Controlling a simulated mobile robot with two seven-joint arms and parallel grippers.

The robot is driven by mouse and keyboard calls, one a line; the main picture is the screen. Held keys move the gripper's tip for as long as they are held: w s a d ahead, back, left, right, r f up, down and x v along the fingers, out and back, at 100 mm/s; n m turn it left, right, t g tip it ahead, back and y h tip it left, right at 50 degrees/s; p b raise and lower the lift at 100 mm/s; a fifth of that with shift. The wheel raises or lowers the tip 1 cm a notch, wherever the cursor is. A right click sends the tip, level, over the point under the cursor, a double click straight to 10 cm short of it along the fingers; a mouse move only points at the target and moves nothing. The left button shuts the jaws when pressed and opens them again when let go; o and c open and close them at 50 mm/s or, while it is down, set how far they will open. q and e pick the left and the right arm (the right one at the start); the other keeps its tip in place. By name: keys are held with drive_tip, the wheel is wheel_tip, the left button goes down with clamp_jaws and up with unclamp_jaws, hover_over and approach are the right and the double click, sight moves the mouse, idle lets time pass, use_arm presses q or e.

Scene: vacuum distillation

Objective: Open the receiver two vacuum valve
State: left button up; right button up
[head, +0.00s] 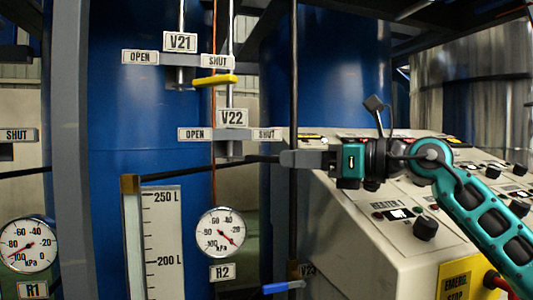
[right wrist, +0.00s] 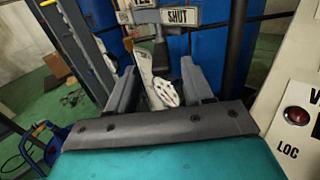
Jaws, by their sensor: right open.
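The V22 valve label (head: 232,118) sits on a bracket above the R2 gauge (head: 221,234), with an OPEN plate (head: 194,134) at its left and a SHUT plate (head: 267,134) at its right. My right gripper (head: 287,158) points left from the right side, just right of and slightly below the SHUT plate. In the right wrist view its fingers (right wrist: 160,78) are apart, with the SHUT plate (right wrist: 178,17) above them. A white dial shows beyond the gap; no grip on anything shows. My left gripper is out of view.
V21 (head: 180,42) is above left, its yellow lever (head: 215,80) toward its SHUT plate. A dark vertical post (head: 293,90) stands beside my right gripper. The control panel (head: 350,240) fills the lower right. A blue lever (head: 283,287) is at the bottom.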

sight(267, 156)
drive_tip(key=x, duration=0.7)
drive_tip(key=shift+p, duration=0.4)
clamp_jaws()
